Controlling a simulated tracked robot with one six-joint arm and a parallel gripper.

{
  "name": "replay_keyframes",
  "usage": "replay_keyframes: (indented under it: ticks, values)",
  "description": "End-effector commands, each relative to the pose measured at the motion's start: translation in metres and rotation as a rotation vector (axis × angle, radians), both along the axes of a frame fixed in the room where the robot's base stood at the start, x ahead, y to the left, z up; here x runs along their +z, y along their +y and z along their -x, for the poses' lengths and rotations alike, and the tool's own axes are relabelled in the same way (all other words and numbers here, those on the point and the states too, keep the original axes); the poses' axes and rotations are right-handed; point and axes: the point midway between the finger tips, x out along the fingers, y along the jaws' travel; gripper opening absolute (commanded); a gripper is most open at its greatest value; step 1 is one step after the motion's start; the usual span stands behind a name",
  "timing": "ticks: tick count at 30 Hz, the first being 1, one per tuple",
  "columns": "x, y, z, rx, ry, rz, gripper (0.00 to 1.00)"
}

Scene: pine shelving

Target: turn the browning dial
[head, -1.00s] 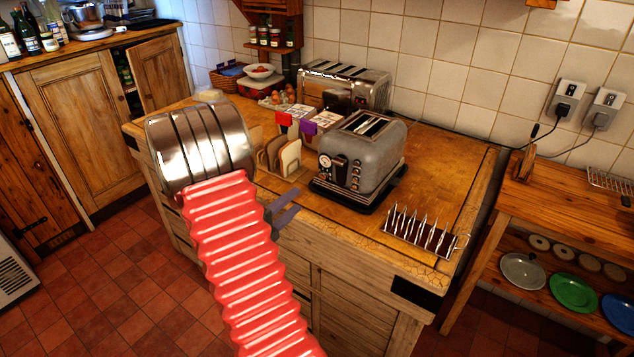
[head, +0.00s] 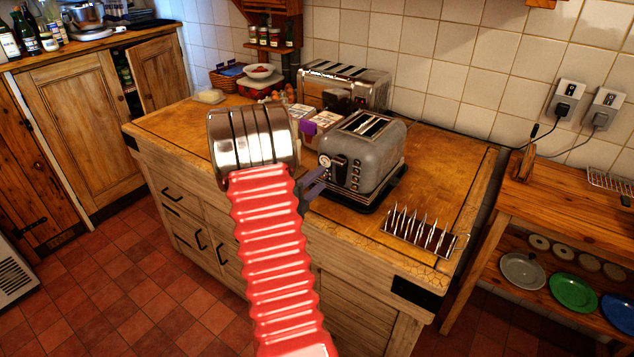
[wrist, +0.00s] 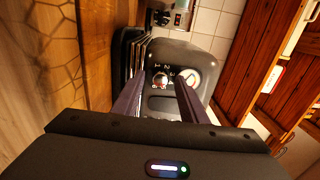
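The grey toaster (head: 362,152) stands on a dark base on the wooden worktop, with its control face toward the front left. In the wrist view, a small chrome knob with marks around it, which looks like the browning dial (wrist: 160,81), sits beside a round white-faced gauge (wrist: 193,77). The gauge also shows in the head view (head: 325,161). My gripper (head: 322,182) is close in front of the toaster's face and covers the knob there. Its two dark fingers are apart, one each side of the knob in the wrist view (wrist: 161,88). I cannot tell whether they touch it.
A chrome toaster (head: 345,86) stands behind. An empty wire rack (head: 418,232) lies at the front right of the worktop. A box with a purple tag (head: 308,128) is left of the grey toaster.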

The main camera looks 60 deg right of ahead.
Motion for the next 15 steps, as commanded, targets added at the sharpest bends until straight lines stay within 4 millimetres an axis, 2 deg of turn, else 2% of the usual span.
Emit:
replay_keyframes:
  ticks: [9, 15]
  values:
    - [-0.0001, -0.0018, -0.0001, 0.001, 0.000, 0.000, 0.38]
    - [-0.0001, -0.0017, -0.0002, 0.001, 0.000, 0.000, 0.24]
